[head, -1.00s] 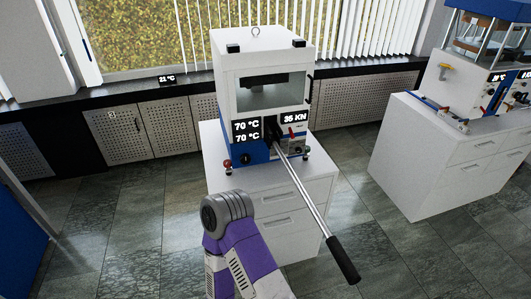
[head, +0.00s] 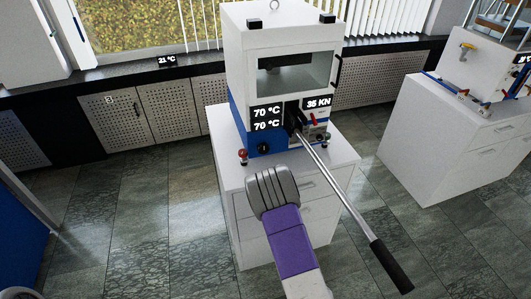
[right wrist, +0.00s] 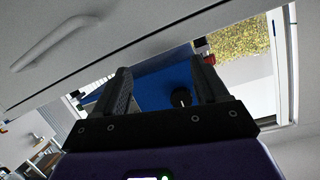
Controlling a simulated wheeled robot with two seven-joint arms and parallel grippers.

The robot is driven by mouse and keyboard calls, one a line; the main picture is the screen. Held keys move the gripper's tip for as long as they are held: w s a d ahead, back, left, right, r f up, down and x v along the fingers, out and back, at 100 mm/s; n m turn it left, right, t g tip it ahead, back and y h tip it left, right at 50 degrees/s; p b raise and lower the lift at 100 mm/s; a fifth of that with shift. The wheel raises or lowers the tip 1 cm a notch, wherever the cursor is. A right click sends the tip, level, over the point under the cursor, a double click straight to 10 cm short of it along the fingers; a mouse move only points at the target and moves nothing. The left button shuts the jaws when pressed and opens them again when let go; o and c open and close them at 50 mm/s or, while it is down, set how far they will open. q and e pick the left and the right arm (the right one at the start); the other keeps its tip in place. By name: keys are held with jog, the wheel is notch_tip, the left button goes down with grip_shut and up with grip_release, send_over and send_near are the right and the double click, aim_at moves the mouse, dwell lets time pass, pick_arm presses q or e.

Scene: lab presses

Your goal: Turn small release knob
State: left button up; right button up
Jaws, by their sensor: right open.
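The press (head: 290,40) has a white upper body and a blue lower front with several small controls. A round black knob (head: 263,148) is on the blue panel, left of the long lever (head: 345,195). Small controls (head: 322,137) lie right of the lever; I cannot tell which one is the release knob. In the right wrist view, my right gripper (right wrist: 163,85) is open and empty. A black knob (right wrist: 181,98) on a blue panel shows between its fingers, apparently beyond them. The right fingers are not visible in the head view. My left gripper is not in view.
The long lever with its black grip (head: 391,266) sticks out to the front right. A red-topped post (head: 242,154) stands at the press's left front corner. A white drawer cabinet (head: 225,180) carries the press. A second press on a cabinet (head: 425,130) stands to the right.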

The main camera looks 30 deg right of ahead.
aim_at(264, 149)
jog(key=w+d+r+t, duration=0.2)
jog(key=w+r+t, duration=0.15)
jog(key=r, duration=0.55)
jog(key=shift+n, duration=0.4)
jog(key=shift+b+x, duration=0.8)
jog(key=shift+x, duration=2.85)
jog(key=shift+c, duration=0.4)
